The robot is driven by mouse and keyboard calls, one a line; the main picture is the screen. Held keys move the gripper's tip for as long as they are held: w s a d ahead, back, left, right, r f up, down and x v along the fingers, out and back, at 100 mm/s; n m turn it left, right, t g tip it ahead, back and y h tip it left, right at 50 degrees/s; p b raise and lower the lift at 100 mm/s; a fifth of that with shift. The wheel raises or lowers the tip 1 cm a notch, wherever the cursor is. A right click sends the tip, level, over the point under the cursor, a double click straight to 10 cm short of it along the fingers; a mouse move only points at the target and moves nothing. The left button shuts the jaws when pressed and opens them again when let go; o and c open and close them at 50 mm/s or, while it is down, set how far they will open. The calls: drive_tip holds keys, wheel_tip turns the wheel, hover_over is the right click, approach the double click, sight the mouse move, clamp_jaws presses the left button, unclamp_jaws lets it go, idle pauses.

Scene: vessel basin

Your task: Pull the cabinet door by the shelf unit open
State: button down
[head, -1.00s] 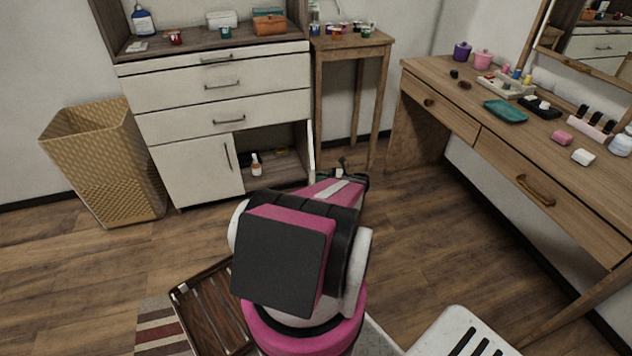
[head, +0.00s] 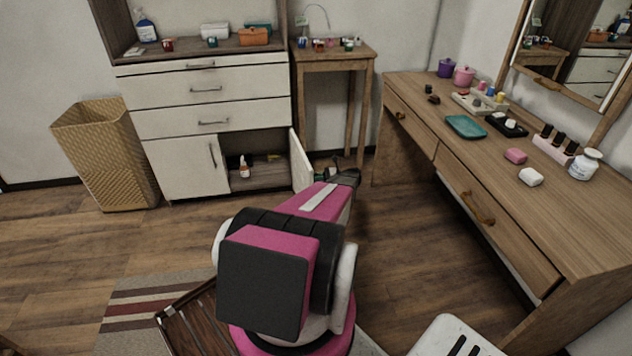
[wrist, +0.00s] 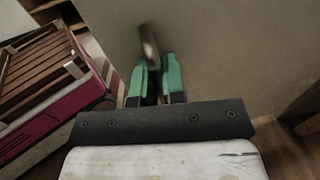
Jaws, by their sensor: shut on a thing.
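The white cabinet (head: 218,116) stands at the back left. Its right-hand door (head: 301,162) stands wide open, swung out to the right of the compartment. In the wrist view the door's pale face (wrist: 225,60) fills most of the picture. A metal handle (wrist: 149,44) sticks out from it, slightly blurred. My gripper (wrist: 156,82) has green fingers shut on this handle. In the head view my gripper (head: 346,177) is at the door's outer side, partly hidden by my arm. The left cabinet door (head: 185,168) is closed.
The open compartment holds a small bottle (head: 245,167). A small wooden table (head: 334,56) stands right of the cabinet, and a long wooden vanity (head: 545,205) stands at the right. A wicker basket (head: 108,160) is at the left. Bare floor (head: 390,225) lies between my arm and the vanity.

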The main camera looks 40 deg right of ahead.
drive_tip(key=shift+s+a, duration=0.15)
drive_tip(key=c, duration=1.5)
unclamp_jaws()
drive_tip(key=shift+d, duration=0.2)
drive_tip(key=v, duration=1)
drive_tip(key=shift+s+d, duration=0.2)
drive_tip(key=shift+d, duration=0.05)
